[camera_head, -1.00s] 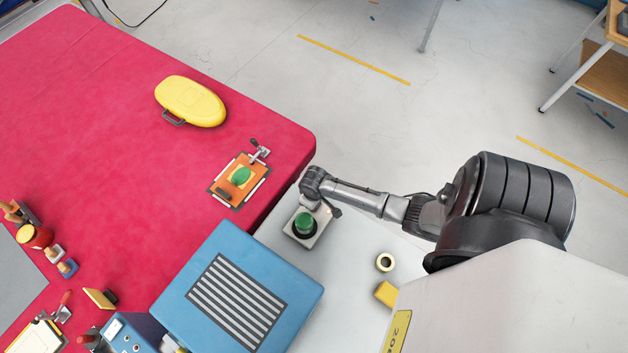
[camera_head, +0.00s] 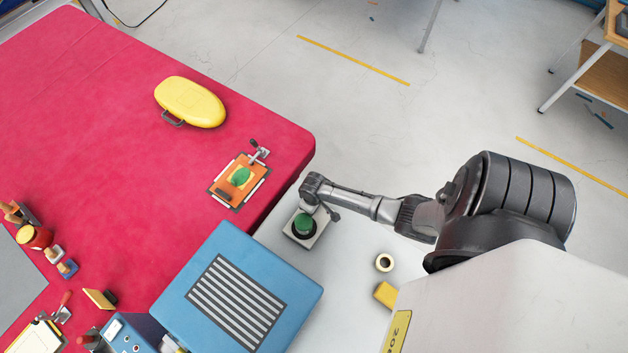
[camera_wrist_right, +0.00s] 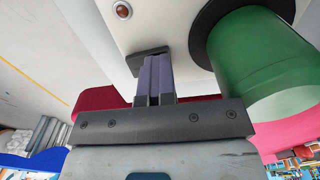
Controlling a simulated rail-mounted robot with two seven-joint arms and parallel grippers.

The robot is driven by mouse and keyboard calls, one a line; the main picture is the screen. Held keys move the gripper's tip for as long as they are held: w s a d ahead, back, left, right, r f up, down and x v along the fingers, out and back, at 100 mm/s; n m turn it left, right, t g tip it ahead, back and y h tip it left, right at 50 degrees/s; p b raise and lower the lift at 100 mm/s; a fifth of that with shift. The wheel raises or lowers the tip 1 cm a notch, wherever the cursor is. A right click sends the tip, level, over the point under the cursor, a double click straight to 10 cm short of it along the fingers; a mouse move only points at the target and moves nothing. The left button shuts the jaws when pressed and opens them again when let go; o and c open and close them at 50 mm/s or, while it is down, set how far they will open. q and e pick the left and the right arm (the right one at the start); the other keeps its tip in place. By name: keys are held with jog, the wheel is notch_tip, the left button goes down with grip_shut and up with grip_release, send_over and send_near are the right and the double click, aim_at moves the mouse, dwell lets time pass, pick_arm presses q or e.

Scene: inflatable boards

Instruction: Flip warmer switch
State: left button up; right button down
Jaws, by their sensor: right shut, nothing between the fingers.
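A small pale box (camera_head: 304,243) with a green round top (camera_head: 304,223) stands on the light table beside the red table. In the right wrist view the green cylinder (camera_wrist_right: 262,62) rises from a dark ring on the white panel (camera_wrist_right: 160,22). A small orange-brown round light or button (camera_wrist_right: 122,11) is on that panel. My right gripper (camera_wrist_right: 155,60) is shut and empty, its tips at the panel beside the cylinder. I cannot tell whether they touch it. In the head view my right wrist mostly hides the fingers. My left gripper is not in view.
A blue box with a striped grille (camera_head: 237,300) stands close to the left. A tape roll (camera_head: 384,262) and a yellow block (camera_head: 386,294) lie to the right. On the red table are an orange clamp plate (camera_head: 239,180) and a yellow case (camera_head: 190,101).

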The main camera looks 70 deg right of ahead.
jog(key=shift+s+d+f, duration=0.2)
jog(key=shift+f, duration=0.05)
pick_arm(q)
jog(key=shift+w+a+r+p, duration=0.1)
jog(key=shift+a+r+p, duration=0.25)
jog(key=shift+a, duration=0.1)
pick_arm(e)
jog(key=shift+d+r, duration=0.15)
jog(key=shift+d, duration=0.3)
jog(key=shift+d+r, duration=0.1)
jog(key=shift+d, duration=0.2)
jog(key=shift+a+r+p, duration=0.2)
jog(key=shift+r+p, duration=0.05)
jog(key=shift+p, duration=0.05)
jog(key=shift+r+p, duration=0.3)
jog(key=shift+p, duration=0.05)
jog(key=r+p, duration=0.3)
jog(key=r, duration=0.1)
jog(key=shift+d+p, duration=0.35)
jog(key=shift+d, duration=0.05)
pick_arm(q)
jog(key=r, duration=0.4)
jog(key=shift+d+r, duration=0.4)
pick_arm(e)
notch_tip(320, 180, up, 9)
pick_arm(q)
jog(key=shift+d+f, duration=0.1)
pick_arm(e)
jog(key=shift+f, duration=0.1)
